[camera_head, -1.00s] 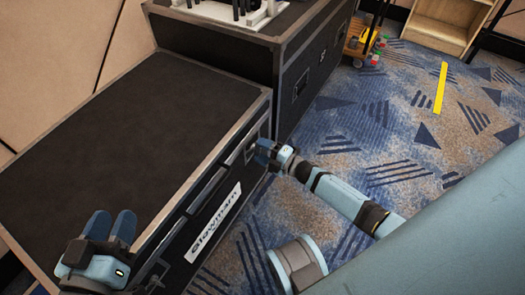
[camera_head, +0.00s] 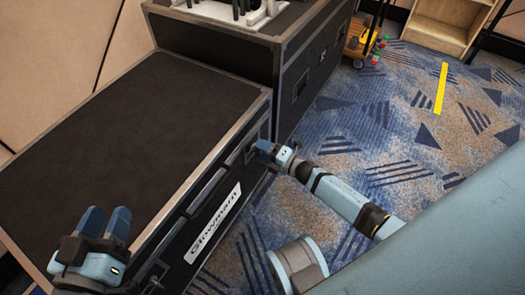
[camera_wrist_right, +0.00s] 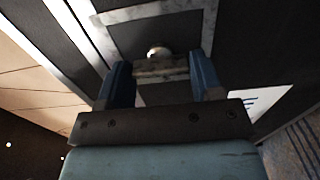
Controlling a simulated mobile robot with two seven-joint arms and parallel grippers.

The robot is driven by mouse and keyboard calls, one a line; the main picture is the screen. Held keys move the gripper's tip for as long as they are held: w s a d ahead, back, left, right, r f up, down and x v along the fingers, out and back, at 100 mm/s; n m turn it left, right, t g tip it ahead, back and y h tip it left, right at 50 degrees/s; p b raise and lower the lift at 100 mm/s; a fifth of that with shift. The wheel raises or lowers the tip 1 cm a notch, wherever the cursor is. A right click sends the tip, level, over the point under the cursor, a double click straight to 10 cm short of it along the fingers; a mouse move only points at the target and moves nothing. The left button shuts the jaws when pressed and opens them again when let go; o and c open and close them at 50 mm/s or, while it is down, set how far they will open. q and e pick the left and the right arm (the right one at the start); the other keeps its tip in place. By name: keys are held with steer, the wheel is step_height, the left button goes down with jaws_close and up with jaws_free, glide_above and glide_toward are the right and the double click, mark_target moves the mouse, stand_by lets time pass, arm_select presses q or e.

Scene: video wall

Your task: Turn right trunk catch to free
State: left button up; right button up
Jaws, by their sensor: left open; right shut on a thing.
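The black trunk (camera_head: 110,130) with metal edges stands at the left in the head view. Its right catch (camera_wrist_right: 160,68) shows in the right wrist view as a small metal piece in a recessed plate, between my fingers. My right gripper (camera_head: 262,152) is at the trunk's front face near its right end, shut on the catch; it also shows in the right wrist view (camera_wrist_right: 163,80). In the head view the gripper hides most of the catch. My left gripper (camera_head: 106,222) is open and empty over the trunk's near left end.
A taller black case (camera_head: 290,70) with equipment on top stands behind the trunk. A wooden shelf (camera_head: 440,35) and a small cart (camera_head: 362,40) are at the back. Patterned carpet (camera_head: 400,130) with a yellow strip (camera_head: 441,88) lies clear at the right.

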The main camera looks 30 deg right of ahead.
steer(key=o, duration=0.9)
arm_select(q)
steer(key=shift+s+f, duration=0.1)
steer(key=shift+f, duration=0.1)
steer(key=shift+n+t, duration=0.6)
steer(key=r+p, duration=0.3)
steer(key=r, duration=0.1)
steer(key=shift+s+p, duration=0.2)
steer(key=shift+p, duration=0.2)
arm_select(e)
steer(key=v, duration=1.4)
arm_select(q)
steer(key=shift+f, duration=0.1)
